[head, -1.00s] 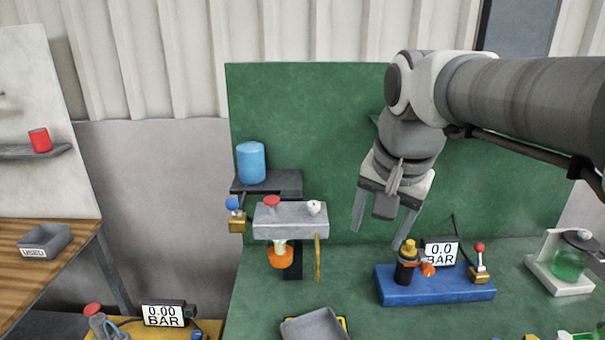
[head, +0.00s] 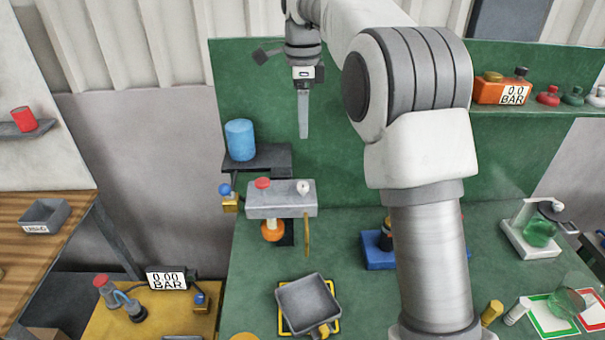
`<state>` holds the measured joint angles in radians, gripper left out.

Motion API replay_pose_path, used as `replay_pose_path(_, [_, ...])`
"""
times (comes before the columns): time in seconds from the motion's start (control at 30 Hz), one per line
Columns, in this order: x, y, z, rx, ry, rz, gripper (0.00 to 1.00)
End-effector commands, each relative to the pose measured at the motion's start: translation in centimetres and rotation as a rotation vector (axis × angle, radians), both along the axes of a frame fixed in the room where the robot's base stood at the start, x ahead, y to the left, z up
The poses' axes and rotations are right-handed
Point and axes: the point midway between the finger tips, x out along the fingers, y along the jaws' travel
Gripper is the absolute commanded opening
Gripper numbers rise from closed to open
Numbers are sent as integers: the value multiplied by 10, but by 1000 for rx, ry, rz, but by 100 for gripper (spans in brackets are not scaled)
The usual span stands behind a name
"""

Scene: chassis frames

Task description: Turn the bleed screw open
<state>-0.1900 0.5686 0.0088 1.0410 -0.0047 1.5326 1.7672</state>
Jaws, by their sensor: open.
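A grey block (head: 270,206) is fixed to the green back panel, with a red knob (head: 263,183) and a small white knob (head: 304,187) on its top. An orange round part (head: 273,231) hangs below it, and a thin brass strip (head: 307,236) hangs at its right end. I cannot tell for sure which part is the bleed screw; the white knob may be it. My gripper (head: 304,136) is open and empty, pointing down above the white knob, apart from it. Its fingers overlap edge-on, so the gap is hidden.
A blue cylinder (head: 240,140) stands on a dark shelf behind the block, left of my gripper. A blue valve (head: 225,189) sits left of the block. A grey tray (head: 308,302) lies on the bench below. My arm hides much of the blue base (head: 378,254) at right.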

Motion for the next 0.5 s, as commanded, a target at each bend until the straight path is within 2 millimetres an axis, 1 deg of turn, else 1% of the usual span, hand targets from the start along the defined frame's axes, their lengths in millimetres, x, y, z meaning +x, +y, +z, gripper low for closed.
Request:
replay_pose_path(0.17, [-1,0,-27,0,4,0,66])
replay_pose_path(0.5, [-1,-1,-101,-1,5,2,66])
